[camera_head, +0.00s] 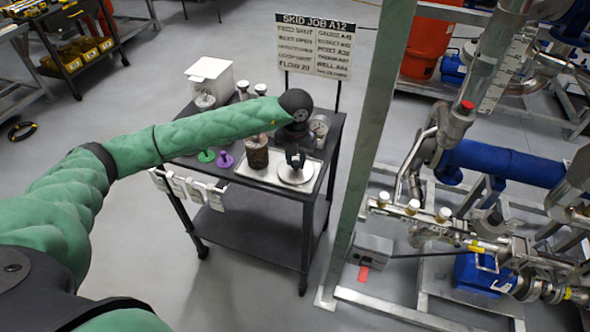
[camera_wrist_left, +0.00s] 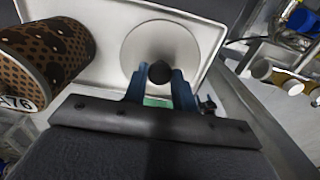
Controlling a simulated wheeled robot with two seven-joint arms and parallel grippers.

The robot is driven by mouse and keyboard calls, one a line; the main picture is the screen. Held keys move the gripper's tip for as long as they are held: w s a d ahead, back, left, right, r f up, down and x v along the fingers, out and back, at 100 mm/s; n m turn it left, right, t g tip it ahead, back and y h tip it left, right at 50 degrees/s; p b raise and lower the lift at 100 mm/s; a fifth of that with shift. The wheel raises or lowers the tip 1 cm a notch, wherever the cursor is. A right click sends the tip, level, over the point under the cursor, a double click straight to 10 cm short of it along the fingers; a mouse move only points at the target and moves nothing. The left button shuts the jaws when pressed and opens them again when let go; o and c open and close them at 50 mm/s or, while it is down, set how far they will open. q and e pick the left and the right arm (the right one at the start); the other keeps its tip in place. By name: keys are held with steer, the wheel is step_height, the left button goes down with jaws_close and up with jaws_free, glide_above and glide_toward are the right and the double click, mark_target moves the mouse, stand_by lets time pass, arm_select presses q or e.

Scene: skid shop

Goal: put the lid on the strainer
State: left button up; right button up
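The lid (camera_head: 296,172) is a pale round disc with a dark ball knob. It lies on the tray on the black cart, and it also shows in the left wrist view (camera_wrist_left: 136,48). My left gripper (camera_head: 295,158) is above it, its two blue fingers (camera_wrist_left: 160,76) on either side of the knob and appearing closed on it. A brown perforated cylinder (camera_head: 256,154) stands beside the lid; in the left wrist view (camera_wrist_left: 48,45) it carries a tag ending in 76. I cannot tell which fitting on the pipe skid is the strainer body. My right gripper is out of view.
The tray (camera_head: 254,175) has a low rim on the cart. A gauge (camera_head: 320,126), green and purple pieces (camera_head: 225,159) and a white box (camera_head: 210,76) share the cart top. A grey-green post (camera_head: 362,160) stands between cart and pipe skid. Floor at front left is clear.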

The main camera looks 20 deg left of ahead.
mark_target(296, 162)
arm_select(q)
steer(key=shift+r, duration=0.15)
steer(key=shift+r+p, duration=0.45)
steer(key=shift+r, duration=1.5)
